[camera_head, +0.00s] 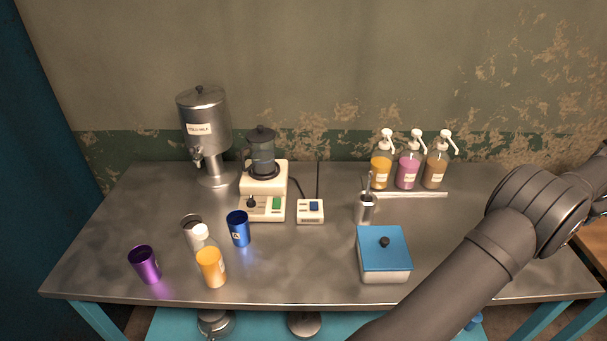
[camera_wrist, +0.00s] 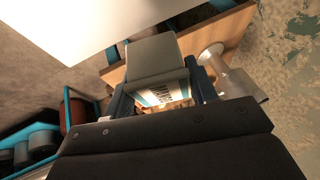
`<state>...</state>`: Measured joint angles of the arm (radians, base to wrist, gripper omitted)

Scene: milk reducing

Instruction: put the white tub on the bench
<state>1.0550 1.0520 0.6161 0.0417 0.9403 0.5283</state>
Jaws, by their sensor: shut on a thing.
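My gripper (camera_wrist: 158,92) is shut on a pale tub (camera_wrist: 154,62), which I take for the white tub. The tub has a greyish lid and a printed label on the side facing the wrist. A dark finger shows on each side of it. In the head view my arm reaches out of the right edge, so my gripper and this tub are out of that picture. The bench (camera_head: 110,225) is a metal-topped table with teal legs. I cannot tell whether the tub touches the wooden surface (camera_wrist: 118,73) behind it.
The front middle of the bench is clear.

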